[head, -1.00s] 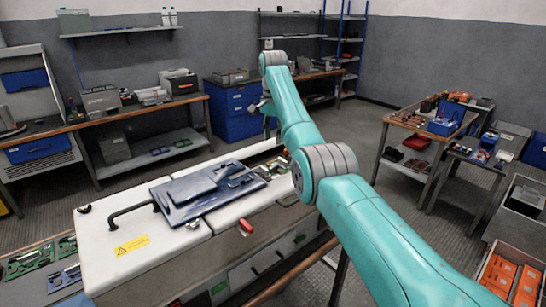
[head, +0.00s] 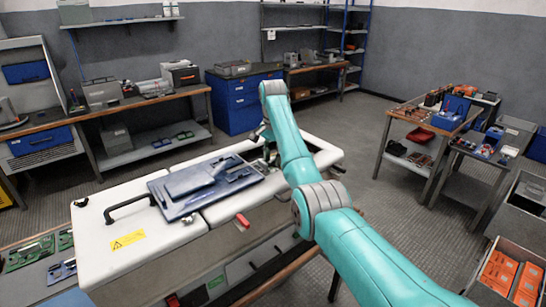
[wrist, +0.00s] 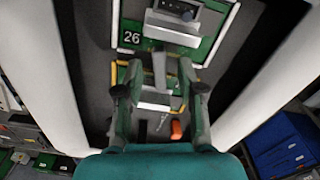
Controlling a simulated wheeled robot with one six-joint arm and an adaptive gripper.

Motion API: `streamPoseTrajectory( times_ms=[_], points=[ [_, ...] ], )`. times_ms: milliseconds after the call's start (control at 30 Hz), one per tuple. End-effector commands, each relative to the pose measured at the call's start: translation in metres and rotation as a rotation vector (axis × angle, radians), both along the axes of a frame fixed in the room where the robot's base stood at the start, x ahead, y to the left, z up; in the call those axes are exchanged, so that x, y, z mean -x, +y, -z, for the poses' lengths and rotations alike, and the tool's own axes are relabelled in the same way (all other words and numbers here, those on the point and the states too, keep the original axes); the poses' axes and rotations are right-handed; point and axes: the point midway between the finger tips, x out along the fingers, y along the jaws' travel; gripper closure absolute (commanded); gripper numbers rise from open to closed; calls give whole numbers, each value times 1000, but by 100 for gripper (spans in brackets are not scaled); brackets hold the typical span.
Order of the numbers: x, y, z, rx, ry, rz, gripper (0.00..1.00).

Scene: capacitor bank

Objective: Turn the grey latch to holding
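The wrist view looks down into a recess between two white walls. A green-edged panel marked 26 (wrist: 132,38) lies there, with a grey fitting bearing a dark block and round knob (wrist: 180,12) at the top. I cannot tell for certain whether this is the grey latch. My gripper (wrist: 160,72) has its two fingers apart, over a second green panel with yellow edging and a pale block (wrist: 155,100) showing between them. Nothing is clearly held. An orange piece (wrist: 177,130) shows lower between the fingers. In the head view my gripper (head: 267,140) is at the far end of the white cabinet (head: 165,245), partly hidden.
A red latch (head: 243,221) is on the cabinet front. Benches line the back wall, and a tool cart (head: 400,137) stands right. Floor between is clear.

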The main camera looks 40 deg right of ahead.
Motion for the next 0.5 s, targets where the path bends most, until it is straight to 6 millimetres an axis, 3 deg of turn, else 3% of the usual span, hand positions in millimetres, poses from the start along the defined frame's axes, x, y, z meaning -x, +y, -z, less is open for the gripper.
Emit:
streamPoseTrajectory(
  times_ms=[167, 300, 333, 500],
  points=[
    [0, 0, 0, 0, 0, 0, 61],
    [0, 0, 0, 0, 0, 0, 96],
    [0, 0, 0, 0, 0, 0, 100],
    [0, 0, 0, 0, 0, 1, 100]
  ],
)
